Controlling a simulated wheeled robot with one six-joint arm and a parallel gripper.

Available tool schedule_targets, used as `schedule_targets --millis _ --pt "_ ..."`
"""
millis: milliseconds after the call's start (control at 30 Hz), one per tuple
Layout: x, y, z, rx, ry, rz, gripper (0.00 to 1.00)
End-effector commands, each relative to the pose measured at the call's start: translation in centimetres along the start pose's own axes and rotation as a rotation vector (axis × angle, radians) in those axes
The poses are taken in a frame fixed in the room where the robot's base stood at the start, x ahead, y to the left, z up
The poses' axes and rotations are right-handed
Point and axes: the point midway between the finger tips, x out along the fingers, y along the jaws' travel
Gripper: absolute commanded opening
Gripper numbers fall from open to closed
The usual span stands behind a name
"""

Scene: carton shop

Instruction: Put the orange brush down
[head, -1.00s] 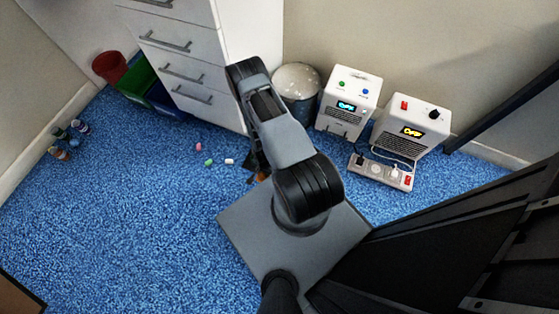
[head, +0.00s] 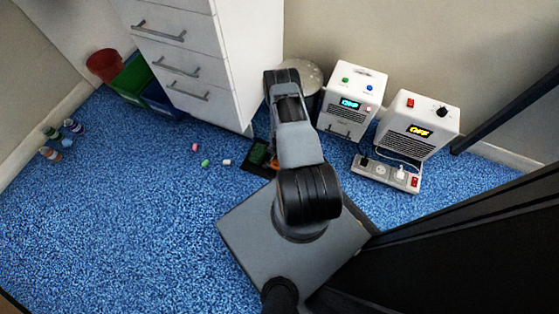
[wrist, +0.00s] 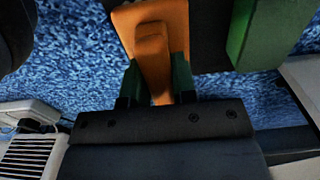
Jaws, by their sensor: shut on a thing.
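The orange brush (wrist: 150,45) is in my gripper (wrist: 157,85). Its handle is between the two fingers, and its wider part reaches to the top of the wrist view. In the head view a small bit of orange (head: 275,165) shows beside my arm, which hides most of the brush and my gripper. A dark flat thing (head: 257,167) with a green part lies on the floor there, left of my arm. In the wrist view a dark surface (wrist: 208,40) and a green piece (wrist: 258,35) are close beside the brush. I cannot tell whether the brush touches them.
A white drawer cabinet (head: 190,60) stands behind left. Two white devices (head: 350,100) and a power strip (head: 385,173) stand to the right. Small pink, green and white pieces (head: 205,163) lie on the carpet. Several bottles (head: 60,140) stand far left. The left carpet (head: 130,220) is clear.

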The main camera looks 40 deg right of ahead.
Motion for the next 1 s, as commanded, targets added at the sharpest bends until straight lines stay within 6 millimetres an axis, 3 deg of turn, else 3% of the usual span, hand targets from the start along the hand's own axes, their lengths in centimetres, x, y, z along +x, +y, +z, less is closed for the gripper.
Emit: schedule_targets --millis 33,167,600,633,867,1000 --pt "1.2 0.0 0.1 -0.001 -0.002 0.001 0.0" --pt "2.8 0.0 0.2 -0.001 -0.001 0.001 0.0" --pt "3.3 0.0 0.1 -0.001 0.0 0.001 0.0" --pt "3.2 0.0 0.1 -0.001 0.0 0.001 0.27" --pt "3.1 0.0 0.2 -0.001 -0.001 0.001 0.49" --pt "3.1 0.0 0.2 -0.001 -0.001 0.001 0.51"
